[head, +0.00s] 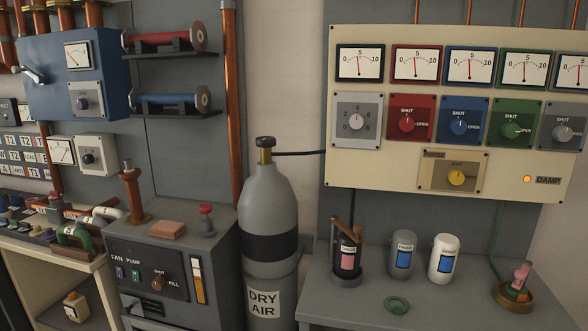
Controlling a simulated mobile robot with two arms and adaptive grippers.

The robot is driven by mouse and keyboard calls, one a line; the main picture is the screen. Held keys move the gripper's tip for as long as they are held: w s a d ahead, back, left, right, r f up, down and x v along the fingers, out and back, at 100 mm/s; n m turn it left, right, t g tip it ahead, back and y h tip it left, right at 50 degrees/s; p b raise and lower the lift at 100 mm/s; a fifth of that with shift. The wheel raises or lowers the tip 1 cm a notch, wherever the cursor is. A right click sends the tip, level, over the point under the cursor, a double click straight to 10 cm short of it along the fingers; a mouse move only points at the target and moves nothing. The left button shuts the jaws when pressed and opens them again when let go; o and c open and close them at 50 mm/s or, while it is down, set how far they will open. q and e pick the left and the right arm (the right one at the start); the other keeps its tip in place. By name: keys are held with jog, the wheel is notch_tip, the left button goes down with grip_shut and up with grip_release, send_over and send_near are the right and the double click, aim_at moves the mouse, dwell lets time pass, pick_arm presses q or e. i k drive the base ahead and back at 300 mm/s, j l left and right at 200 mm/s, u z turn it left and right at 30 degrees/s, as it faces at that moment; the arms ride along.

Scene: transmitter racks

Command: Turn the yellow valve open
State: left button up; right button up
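A yellow round knob (457,178) sits on a tan plate (438,172) low on the cream gauge panel, right of the picture's middle. It is the clearest yellow turning part in view. A grey cylinder marked DRY AIR (268,205) stands left of the panel and has a brass-coloured top fitting (265,143). Neither of my grippers shows in the head view, and nothing touches the knob.
A grey bench (340,303) below the panel holds a dark can (347,262), a grey can (403,252), a white can (444,258) and a green ring (397,305). Red (407,124), blue (459,126) and green (511,130) knobs sit above the yellow one. Space before the panel looks clear.

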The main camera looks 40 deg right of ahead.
aim_at(457, 178)
jog(key=z, duration=2.05)
